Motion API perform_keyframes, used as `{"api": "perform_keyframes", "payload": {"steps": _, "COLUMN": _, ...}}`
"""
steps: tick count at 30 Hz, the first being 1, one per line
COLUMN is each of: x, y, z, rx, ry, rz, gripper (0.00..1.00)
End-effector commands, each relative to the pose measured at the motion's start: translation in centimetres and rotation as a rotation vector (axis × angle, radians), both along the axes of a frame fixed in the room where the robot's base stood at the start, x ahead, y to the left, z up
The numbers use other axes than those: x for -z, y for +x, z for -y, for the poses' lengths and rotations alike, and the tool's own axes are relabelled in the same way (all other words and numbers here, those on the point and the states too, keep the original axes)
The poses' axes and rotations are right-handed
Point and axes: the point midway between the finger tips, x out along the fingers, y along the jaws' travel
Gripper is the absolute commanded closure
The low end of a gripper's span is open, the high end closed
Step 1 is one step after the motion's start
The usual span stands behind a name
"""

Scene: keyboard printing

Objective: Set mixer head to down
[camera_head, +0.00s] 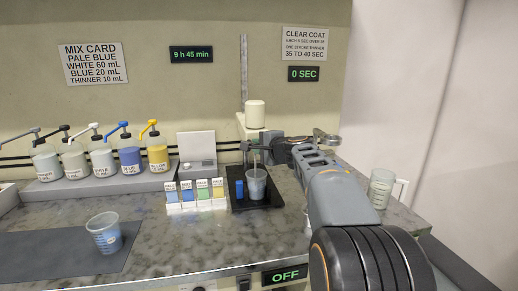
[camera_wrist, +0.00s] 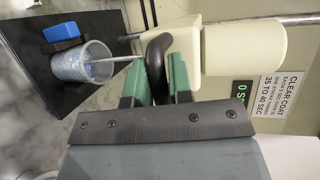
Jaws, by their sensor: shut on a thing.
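The mixer head (camera_head: 255,114) is a cream body on a vertical metal post above the black tray. It also shows large in the wrist view (camera_wrist: 245,48). My gripper (camera_wrist: 156,78) is shut on the black mixer handle (camera_wrist: 156,52), with a green pad on either side of it. In the head view my gripper (camera_head: 247,146) is just below the head and hides part of its front. A thin pale stirring rod (camera_wrist: 128,60) runs from the head to the clear cup (camera_wrist: 80,64), its end at or inside the cup mouth. The cup (camera_head: 256,187) stands below the head.
The black tray (camera_head: 265,202) also holds a blue block (camera_head: 239,189). Labelled sample cards (camera_head: 195,192) stand to its left, and pump bottles (camera_head: 130,158) line the back. A blue-filled cup (camera_head: 104,235) is front left. A clear jug (camera_head: 382,188) is right of my arm.

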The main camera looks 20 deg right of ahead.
Motion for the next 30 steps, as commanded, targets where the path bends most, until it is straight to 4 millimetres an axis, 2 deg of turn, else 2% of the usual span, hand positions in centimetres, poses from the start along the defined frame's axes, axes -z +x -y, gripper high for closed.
{"api": "perform_keyframes", "payload": {"steps": 1, "x": 0.9, "y": 0.0, "z": 0.0, "rx": -0.003, "ry": -0.002, "rz": -0.017, "gripper": 1.0}}
{"api": "perform_keyframes", "payload": {"steps": 7, "x": 1.1, "y": 0.1, "z": 0.0, "rx": -0.004, "ry": -0.001, "rz": -0.021, "gripper": 1.0}}
{"api": "perform_keyframes", "payload": {"steps": 8, "x": 1.1, "y": 0.1, "z": 0.0, "rx": -0.004, "ry": -0.001, "rz": -0.021, "gripper": 0.79}}
{"api": "perform_keyframes", "payload": {"steps": 15, "x": 1.1, "y": 0.1, "z": 0.0, "rx": -0.003, "ry": 0.0, "rz": -0.019, "gripper": 0.58}}
{"api": "perform_keyframes", "payload": {"steps": 26, "x": 0.6, "y": -0.1, "z": 0.0, "rx": -0.002, "ry": 0.0, "rz": -0.012, "gripper": 0.58}}
{"api": "perform_keyframes", "payload": {"steps": 30, "x": 0.3, "y": -1.2, "z": 0.3, "rx": -0.002, "ry": -0.001, "rz": -0.01, "gripper": 0.58}}
